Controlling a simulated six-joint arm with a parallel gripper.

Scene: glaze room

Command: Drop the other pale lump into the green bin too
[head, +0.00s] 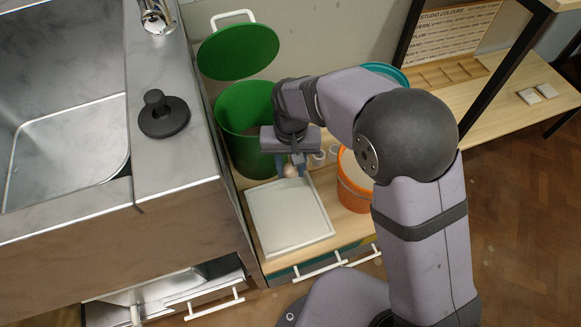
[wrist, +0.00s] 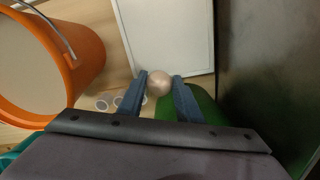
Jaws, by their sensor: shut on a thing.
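My gripper (head: 291,170) has its blue fingers shut on a round pale lump (wrist: 159,83), which sits between the fingertips. The lump also shows small in the head view. The green bin (head: 229,112) stands open beside the sink unit, its round green lid (head: 238,53) raised behind it. In the head view the gripper is at the right front of the bin, with the lump over the back edge of the white board (head: 290,222). In the wrist view, green of the bin (wrist: 208,103) shows behind the right finger. The bin's floor is not clear to see.
An orange bucket (head: 354,199) with a wire handle stands right of the gripper. Small white cups (head: 320,158) stand between it and the bin. The steel sink unit (head: 165,170) rises on the left, with a black knobbed disc (head: 163,116) on its top. The board looks bare.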

